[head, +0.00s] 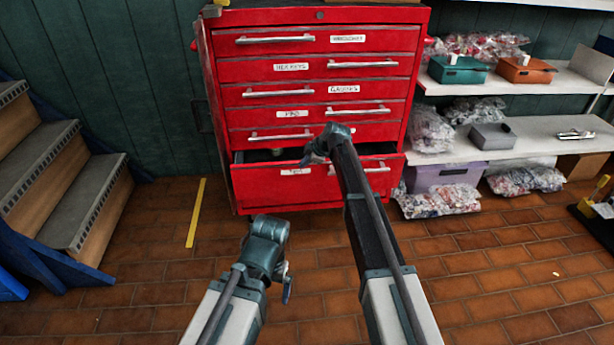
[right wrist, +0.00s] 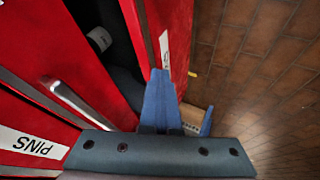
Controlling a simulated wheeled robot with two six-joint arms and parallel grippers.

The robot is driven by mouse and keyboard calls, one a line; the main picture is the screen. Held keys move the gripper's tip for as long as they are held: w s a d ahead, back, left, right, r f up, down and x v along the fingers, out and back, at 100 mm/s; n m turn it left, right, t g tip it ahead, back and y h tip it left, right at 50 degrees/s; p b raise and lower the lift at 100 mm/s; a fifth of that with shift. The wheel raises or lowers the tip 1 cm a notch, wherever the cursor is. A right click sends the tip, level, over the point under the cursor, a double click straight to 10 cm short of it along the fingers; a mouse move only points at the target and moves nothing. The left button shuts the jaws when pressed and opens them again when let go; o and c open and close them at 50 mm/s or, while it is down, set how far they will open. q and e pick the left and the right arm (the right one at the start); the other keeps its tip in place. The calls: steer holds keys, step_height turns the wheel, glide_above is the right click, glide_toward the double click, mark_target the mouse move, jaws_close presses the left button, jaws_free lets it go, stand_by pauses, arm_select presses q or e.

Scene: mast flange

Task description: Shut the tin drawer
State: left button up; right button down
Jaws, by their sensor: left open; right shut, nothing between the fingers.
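The tin drawer (head: 260,185) is the lowest drawer of the red cabinet. It stands partly pulled out, with its dark inside showing behind the front. Its front panel and white label also show in the right wrist view (right wrist: 172,25). A pale round object (right wrist: 99,39) lies inside it. My right gripper (head: 310,158) is shut and empty at the drawer front, by its upper edge; I cannot tell whether it touches. Its blue fingers show together in the right wrist view (right wrist: 160,98). My left gripper (head: 286,285) is open and low, in front of the cabinet, apart from the drawer.
The red cabinet's other drawers (head: 272,68) look shut. Wooden steps (head: 60,170) stand at the left. Shelves (head: 545,135) with bags and boxes stand at the right. A yellow strip (head: 196,213) lies on the brick floor, which is clear before the cabinet.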

steer(key=shift+w+a, duration=0.1)
steer(key=shift+w, duration=2.7)
steer(key=shift+s, duration=0.2)
